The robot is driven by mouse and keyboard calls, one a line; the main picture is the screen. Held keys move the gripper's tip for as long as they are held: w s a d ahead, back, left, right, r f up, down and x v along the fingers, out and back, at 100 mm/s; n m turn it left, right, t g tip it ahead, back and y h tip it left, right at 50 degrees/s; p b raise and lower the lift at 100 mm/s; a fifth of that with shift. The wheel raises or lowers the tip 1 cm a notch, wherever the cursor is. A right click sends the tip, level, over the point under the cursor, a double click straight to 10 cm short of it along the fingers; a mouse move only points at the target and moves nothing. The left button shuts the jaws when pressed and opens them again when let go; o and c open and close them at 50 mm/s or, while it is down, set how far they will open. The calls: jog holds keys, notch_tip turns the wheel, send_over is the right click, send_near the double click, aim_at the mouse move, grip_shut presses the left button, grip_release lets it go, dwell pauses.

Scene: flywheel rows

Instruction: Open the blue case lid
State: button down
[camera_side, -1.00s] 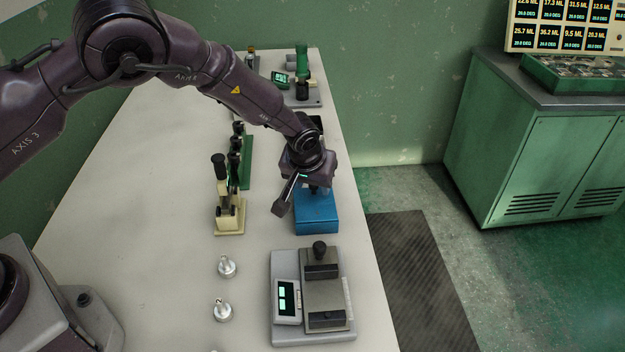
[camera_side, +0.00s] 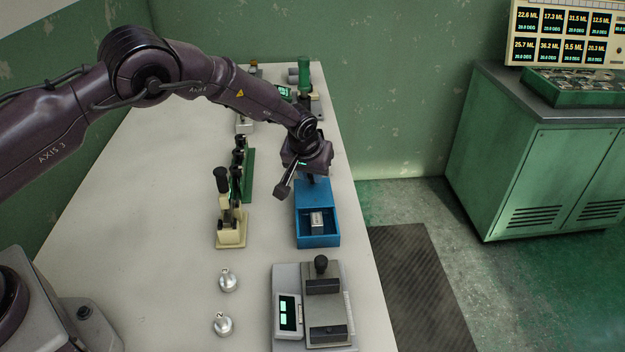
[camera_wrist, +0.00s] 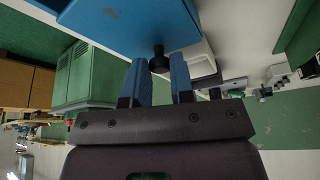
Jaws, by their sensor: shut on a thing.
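The blue case (camera_side: 318,241) stands on the right side of the table in the side view, its front part uncovered. A small silver block (camera_side: 318,220) lies inside it. In the wrist view, the blue lid (camera_wrist: 130,25) fills the top and carries a black knob (camera_wrist: 158,62). The two blue fingers stand either side of the knob, shut on it.
A grey device with a lit display (camera_side: 290,313) stands just in front of the case. A cream lever stand (camera_side: 231,235) is to the left, with two silver knobbed weights (camera_side: 228,280) nearer. The table's right edge runs close by the case. Free table lies farther left.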

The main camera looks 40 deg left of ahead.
aim_at(304, 199)
jog(key=c, duration=1)
grip_release()
jog(key=v, duration=1.3)
jog(key=shift+s, duration=0.15)
jog(key=shift+s+a+r+m+t+h, duration=0.25)
jog(key=shift+s+a+r+m, duration=0.65)
jog(key=shift+s+r, duration=3.4)
jog(key=shift+s+a+r+m+t+h, duration=0.3)
jog(key=shift+s+a+r+m, duration=0.7)
jog(key=shift+s, duration=6)
jog(key=shift+s+a+r+m+t+h, duration=0.35)
jog(key=shift+s+a+r, duration=0.8)
jog(key=shift+s+r, duration=3.5)
